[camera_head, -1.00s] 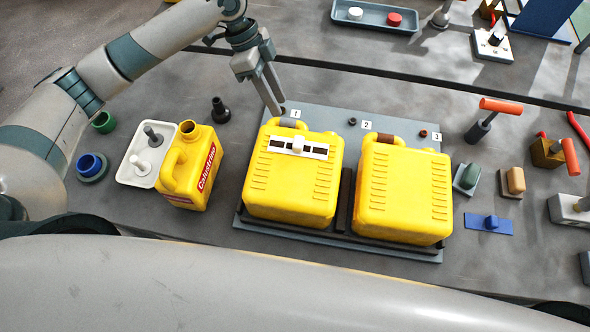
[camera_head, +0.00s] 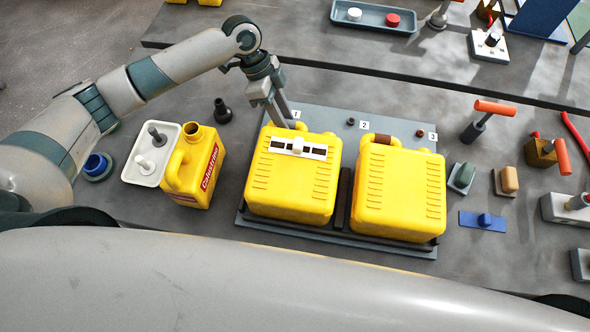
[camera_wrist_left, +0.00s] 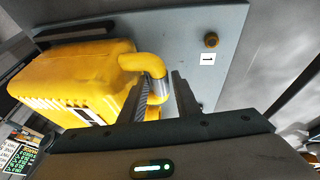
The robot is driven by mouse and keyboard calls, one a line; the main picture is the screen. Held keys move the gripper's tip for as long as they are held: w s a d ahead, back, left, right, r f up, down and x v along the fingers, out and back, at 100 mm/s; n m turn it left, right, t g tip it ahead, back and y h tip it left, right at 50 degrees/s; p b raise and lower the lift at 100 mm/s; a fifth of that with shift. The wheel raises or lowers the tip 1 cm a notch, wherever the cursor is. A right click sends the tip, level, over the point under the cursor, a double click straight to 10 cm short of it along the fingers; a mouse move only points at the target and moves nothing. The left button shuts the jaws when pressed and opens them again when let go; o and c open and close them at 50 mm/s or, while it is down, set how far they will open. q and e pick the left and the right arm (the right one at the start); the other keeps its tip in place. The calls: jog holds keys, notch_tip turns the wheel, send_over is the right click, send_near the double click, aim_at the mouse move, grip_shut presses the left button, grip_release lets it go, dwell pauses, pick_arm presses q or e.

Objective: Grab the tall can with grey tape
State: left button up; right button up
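The tall yellow can with grey tape (camera_head: 290,187) stands in the left place of the grey rack, by label 1. It has a white-and-black strip on its top face. In the left wrist view, its handle with the grey tape band (camera_wrist_left: 159,87) lies between the fingers of my left gripper (camera_wrist_left: 160,80). The fingers stand apart on either side of the handle, and no firm grip shows. In the head view, my left gripper (camera_head: 283,120) is at the can's far edge, partly covering the handle. My right gripper is not in view.
A similar yellow can with brown tape (camera_head: 400,195) stands close on the right. A smaller open yellow can (camera_head: 203,165) and a white tray (camera_head: 137,168) are on the left. Red-handled tools (camera_head: 494,107) and small blocks stand to the right.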

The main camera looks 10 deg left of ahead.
pick_arm(q)
jog(key=shift+x, duration=0.9)
jog(key=shift+s+d+f, duration=0.1)
jog(key=shift+f, duration=0.15)
jog(key=c, duration=0.7)
grip_shut()
